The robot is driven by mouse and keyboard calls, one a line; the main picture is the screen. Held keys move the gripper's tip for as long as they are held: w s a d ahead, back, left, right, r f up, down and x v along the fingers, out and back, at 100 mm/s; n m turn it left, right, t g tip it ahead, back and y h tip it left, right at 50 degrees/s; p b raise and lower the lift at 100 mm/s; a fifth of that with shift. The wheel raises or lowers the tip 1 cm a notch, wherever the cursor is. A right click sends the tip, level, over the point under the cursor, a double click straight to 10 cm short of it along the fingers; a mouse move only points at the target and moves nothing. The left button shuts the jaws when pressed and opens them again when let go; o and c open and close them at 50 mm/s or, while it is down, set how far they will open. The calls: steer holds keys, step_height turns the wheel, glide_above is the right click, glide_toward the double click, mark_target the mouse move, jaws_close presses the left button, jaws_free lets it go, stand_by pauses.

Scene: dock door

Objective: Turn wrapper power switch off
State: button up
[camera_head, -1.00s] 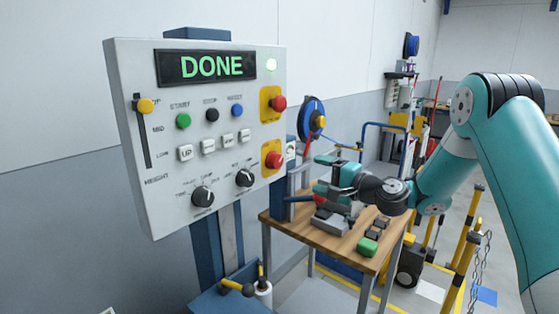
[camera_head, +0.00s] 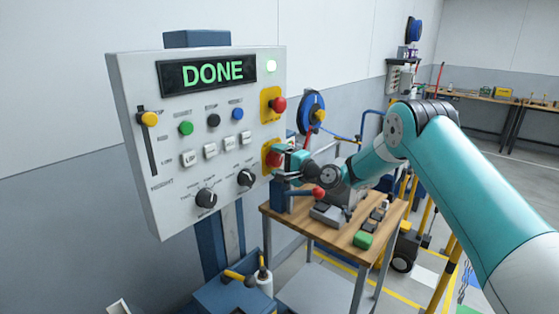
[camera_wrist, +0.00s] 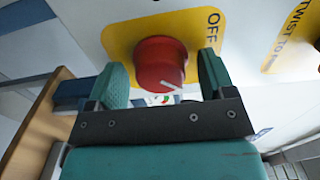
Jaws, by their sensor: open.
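The power switch is a red rotary knob (camera_wrist: 160,63) with a white pointer line, on a yellow plate (camera_wrist: 120,38) marked OFF in the wrist view. In the head view its yellow plate (camera_head: 267,148) is low on the right side of the control panel (camera_head: 135,90), and my gripper partly hides the knob. My gripper (camera_wrist: 172,75) is open, with one teal finger on each side of the knob. I cannot tell whether the fingers touch it.
A second red knob (camera_head: 279,104) on a yellow plate sits just above the switch. The panel also has a yellow height slider (camera_head: 149,119), push buttons and two black dials. A wooden workbench (camera_head: 310,227) with tools stands below my arm. A blue reel (camera_head: 311,110) is behind.

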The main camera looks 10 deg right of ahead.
steer(key=shift+c, duration=0.4)
steer(key=c, duration=0.8)
steer(key=shift+c, duration=0.2)
steer(key=shift+f+b, duration=0.15)
steer(key=shift+b, duration=0.5)
steer(key=n+b, duration=0.1)
steer(key=b, duration=0.1)
steer(key=n+b, duration=0.2)
steer(key=b, duration=0.1)
steer(key=shift+f, duration=0.3)
steer(key=n+b, duration=0.5)
steer(key=b, duration=0.5)
steer(key=shift+n, duration=0.3)
steer(key=n+b, duration=0.6)
steer(key=b, duration=0.3)
steer(key=shift+r, duration=0.15)
steer(key=n+b, duration=0.1)
steer(key=b, duration=0.1)
steer(key=n+b, duration=0.1)
steer(key=n, duration=0.1)
steer(key=shift+r+b, duration=0.25)
steer(key=shift+b, duration=0.1)
steer(key=shift+n, duration=0.3)
